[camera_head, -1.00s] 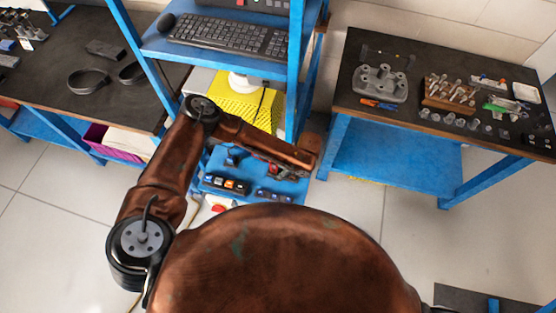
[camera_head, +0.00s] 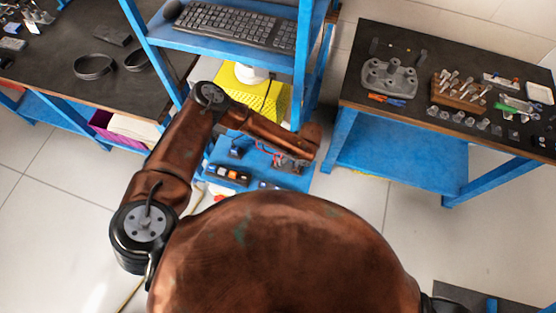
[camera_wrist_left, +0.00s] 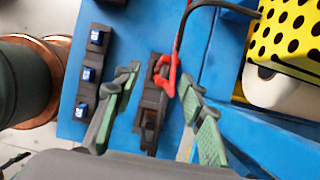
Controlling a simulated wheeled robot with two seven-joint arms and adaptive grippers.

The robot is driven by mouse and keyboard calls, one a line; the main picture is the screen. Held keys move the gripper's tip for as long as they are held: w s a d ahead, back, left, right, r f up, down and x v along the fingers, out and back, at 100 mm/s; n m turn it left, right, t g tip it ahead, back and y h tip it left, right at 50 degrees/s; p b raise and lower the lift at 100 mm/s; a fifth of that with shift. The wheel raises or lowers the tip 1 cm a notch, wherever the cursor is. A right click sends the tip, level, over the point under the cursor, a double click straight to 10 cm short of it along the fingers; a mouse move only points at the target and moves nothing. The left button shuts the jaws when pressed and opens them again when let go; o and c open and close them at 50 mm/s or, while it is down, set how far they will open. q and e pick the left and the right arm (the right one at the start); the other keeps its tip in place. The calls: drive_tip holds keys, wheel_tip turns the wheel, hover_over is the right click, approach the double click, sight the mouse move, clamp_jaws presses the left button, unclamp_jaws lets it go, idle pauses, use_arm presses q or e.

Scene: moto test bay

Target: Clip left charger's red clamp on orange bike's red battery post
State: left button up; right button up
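My left gripper (camera_wrist_left: 154,75) is open in the left wrist view, with its green-padded fingers on either side of a dark holder (camera_wrist_left: 150,122) on a blue shelf. A red clamp (camera_wrist_left: 167,78) with a dark cable sits at the top of this holder, close to the right fingertip. I cannot tell whether the finger touches it. In the head view the left gripper (camera_head: 292,163) is small and partly hidden under my forearm, above the lower blue shelf. My right gripper is not in view. I cannot make out the orange bike or its red battery post.
A black strip with blue parts (camera_wrist_left: 88,72) lies left of the gripper. A yellow perforated box (camera_wrist_left: 285,45) stands to the right. The blue rack's keyboard shelf (camera_head: 232,27) is above. A dark-topped table (camera_head: 430,65) stands right; another bench (camera_head: 60,75) stands left.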

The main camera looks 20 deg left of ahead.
sight(278, 160)
use_arm(q)
drive_tip(key=shift+w+p+x, duration=0.2)
drive_tip(key=shift+x, duration=1.1)
drive_tip(key=shift+w+p+x, duration=0.15)
drive_tip(key=shift+w+x, duration=0.05)
drive_tip(key=shift+x, duration=1.1)
drive_tip(key=shift+d, duration=0.1)
clamp_jaws()
